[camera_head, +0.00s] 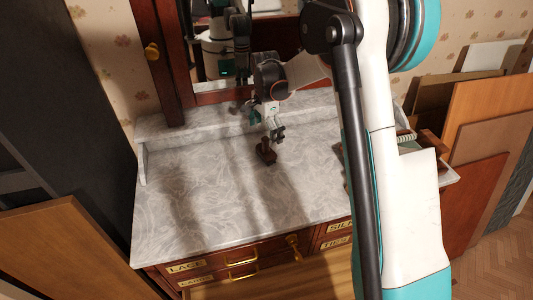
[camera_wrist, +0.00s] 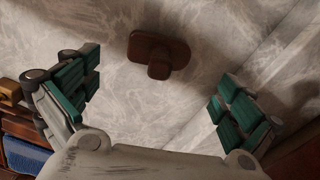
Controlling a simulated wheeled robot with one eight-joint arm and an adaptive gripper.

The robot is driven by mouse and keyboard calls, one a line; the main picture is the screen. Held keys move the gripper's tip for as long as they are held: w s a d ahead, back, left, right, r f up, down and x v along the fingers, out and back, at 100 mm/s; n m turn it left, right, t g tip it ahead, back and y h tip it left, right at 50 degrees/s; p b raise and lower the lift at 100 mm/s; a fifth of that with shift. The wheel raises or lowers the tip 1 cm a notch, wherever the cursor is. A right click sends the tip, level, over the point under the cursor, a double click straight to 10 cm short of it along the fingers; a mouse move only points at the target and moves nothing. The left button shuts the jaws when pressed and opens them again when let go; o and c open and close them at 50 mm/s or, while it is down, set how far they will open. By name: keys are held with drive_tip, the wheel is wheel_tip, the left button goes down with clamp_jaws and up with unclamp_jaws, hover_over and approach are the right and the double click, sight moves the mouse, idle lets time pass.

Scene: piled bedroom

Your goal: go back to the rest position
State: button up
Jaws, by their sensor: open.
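My gripper (camera_head: 268,118) is above the marble top of a dresser (camera_head: 210,195), toward its back. In the wrist view my gripper (camera_wrist: 155,108) is open, its green-padded fingers wide apart with nothing between them. A small dark brown object (camera_head: 266,151) with a flat base and a round knob stands on the marble just below my gripper. In the wrist view this brown object (camera_wrist: 158,52) lies beyond the fingertips, apart from them. My arm fills the right middle of the head view and hides part of the dresser top.
A mirror in a dark red frame (camera_head: 172,60) stands behind the marble. Labelled drawers (camera_head: 215,268) are below it. Boards lean at the right (camera_head: 490,110), and a wooden panel (camera_head: 70,250) and dark panel (camera_head: 65,90) stand at the left. The marble's left part is clear.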

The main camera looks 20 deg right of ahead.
idle(0.3)
drive_tip(key=s+r+n+t+b, duration=0.25)
drive_tip(key=s+r+n, duration=0.45)
drive_tip(key=s+r, duration=0.75)
drive_tip(key=s+f+n+t, duration=0.1)
drive_tip(key=s+n+t, duration=0.3)
drive_tip(key=s, duration=1.4)
drive_tip(key=n+b, duration=0.1)
drive_tip(key=n, duration=0.2)
drive_tip(key=shift+s+f+n+t, duration=0.3)
drive_tip(key=shift+s+f+t, duration=0.05)
drive_tip(key=shift+s, duration=0.05)
drive_tip(key=shift+d+f, duration=0.1)
